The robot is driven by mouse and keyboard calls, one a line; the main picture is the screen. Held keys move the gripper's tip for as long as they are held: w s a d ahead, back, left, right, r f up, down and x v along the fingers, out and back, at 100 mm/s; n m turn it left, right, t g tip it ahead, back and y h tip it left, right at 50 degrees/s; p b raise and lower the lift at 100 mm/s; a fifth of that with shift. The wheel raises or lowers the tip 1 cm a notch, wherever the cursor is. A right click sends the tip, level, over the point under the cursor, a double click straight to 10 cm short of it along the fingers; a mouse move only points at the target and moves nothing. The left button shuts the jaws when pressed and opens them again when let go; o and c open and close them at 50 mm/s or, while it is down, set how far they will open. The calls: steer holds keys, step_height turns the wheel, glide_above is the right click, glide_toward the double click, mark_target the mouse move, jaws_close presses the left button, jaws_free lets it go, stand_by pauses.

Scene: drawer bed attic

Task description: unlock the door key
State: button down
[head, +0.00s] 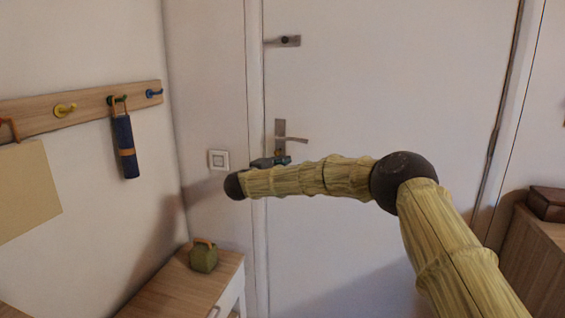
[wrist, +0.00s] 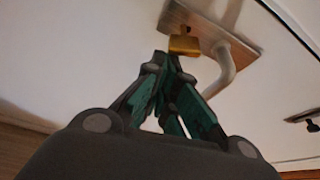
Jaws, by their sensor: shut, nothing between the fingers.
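The white door (head: 390,100) has a metal plate (head: 280,128) with a lever handle (head: 296,139) near its left edge. In the wrist view, the plate (wrist: 200,24) and the bent lever (wrist: 226,68) are close up. A brass-coloured key head (wrist: 184,44) sits at the plate, beside the lever. My gripper (wrist: 168,60) is shut with nothing between its fingers, and its tips are right by the key head. I cannot tell whether they touch it. In the head view, my gripper (head: 270,162) is mostly hidden behind my arm, just below the plate.
A second lock fitting (head: 290,41) is higher on the door. A light switch (head: 219,160) is left of the frame. A hook rail (head: 85,110) holds a dark umbrella (head: 125,148).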

steer(key=shift+f+m, duration=0.1)
steer(key=shift+m, duration=0.4)
steer(key=shift+s+a, duration=0.1)
steer(key=shift+a, duration=0.05)
